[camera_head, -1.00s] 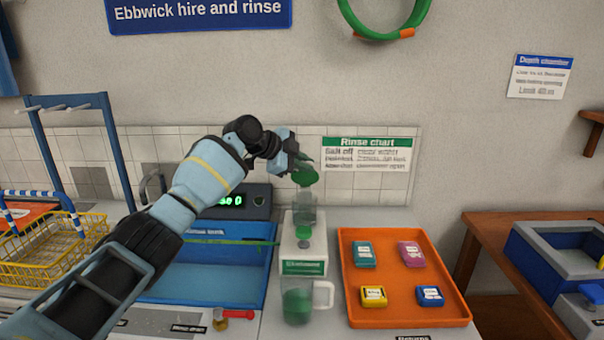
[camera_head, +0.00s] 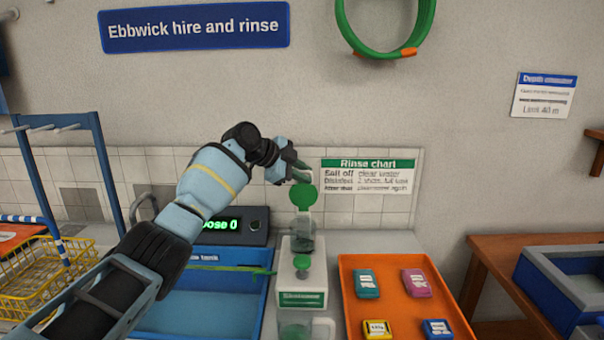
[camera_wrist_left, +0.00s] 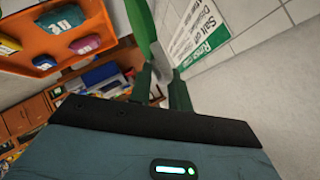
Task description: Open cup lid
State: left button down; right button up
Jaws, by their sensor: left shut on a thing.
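A green round lid (camera_head: 304,196) stands tilted up above a clear cup (camera_head: 304,241), its flat face toward the head camera. The cup sits on a white dispenser with a green label (camera_head: 302,298). My left gripper (camera_head: 300,173) is at the top edge of the lid, shut on it. In the left wrist view, the lid shows as a green strip (camera_wrist_left: 141,28) by the fingers of my left gripper (camera_wrist_left: 161,84). Whether the lid still touches the cup's rim is hard to tell. My right gripper is not in view.
A jug (camera_head: 296,325) stands below the dispenser, cut off by the frame. An orange tray (camera_head: 396,293) with several small packs lies to the right, a blue tank (camera_head: 208,312) to the left. A yellow basket (camera_head: 45,275) stands at far left. The wall is behind.

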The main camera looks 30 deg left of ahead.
pick_arm(q)
jog(key=c, duration=1.6)
grip_release()
jog(key=shift+w+f, duration=0.1)
jog(key=shift+o, duration=0.4)
jog(key=shift+w, duration=0.1)
jog(key=v, duration=0.8)
